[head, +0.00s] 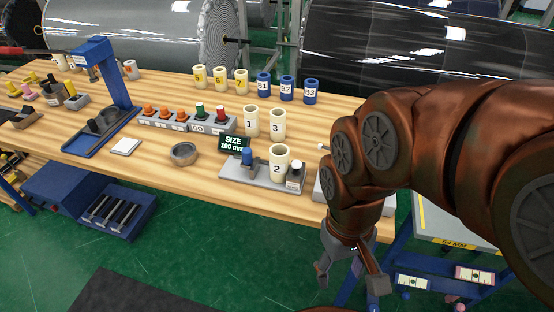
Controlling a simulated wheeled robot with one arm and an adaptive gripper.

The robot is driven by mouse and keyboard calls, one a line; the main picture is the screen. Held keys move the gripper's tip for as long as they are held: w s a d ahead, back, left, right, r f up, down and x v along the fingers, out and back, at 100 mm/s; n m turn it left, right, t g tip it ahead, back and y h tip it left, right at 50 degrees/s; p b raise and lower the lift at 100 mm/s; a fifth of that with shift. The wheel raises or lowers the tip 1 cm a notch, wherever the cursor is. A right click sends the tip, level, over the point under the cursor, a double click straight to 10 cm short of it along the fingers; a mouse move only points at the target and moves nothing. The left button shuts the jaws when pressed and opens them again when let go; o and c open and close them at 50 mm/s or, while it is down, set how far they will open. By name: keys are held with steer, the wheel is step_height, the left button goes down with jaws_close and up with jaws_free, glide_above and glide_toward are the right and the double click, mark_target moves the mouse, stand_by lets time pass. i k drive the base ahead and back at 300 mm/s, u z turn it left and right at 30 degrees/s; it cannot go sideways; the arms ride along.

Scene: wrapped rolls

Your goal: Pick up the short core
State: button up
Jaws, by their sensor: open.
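Three cream cores stand upright on the wooden bench: core 1 (251,134) and core 3 (277,138) side by side, and core 2 (280,172) nearer, on a grey gauge base (238,172). A display (233,143) beside it reads "SIZE 100 mm". Yellow-banded cores (220,86) and blue cores B1 (263,91), B2 (286,94) and B3 (310,98) stand in a row behind. I cannot tell which core is the short one. My gripper (350,285) is open and empty, pointing down in front of the bench's right end, apart from all cores.
A blue press stand (112,75), a button box (185,122) and a round grey dish (184,154) occupy the bench's left and middle. A blue-framed cart (455,225) stands at right, close to my gripper. Large wrapped rolls (430,50) lie behind the bench.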

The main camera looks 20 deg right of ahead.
mark_target(279, 154)
steer(key=u, duration=2.3)
steer(key=i, duration=1.65)
steer(key=z, duration=3.2)
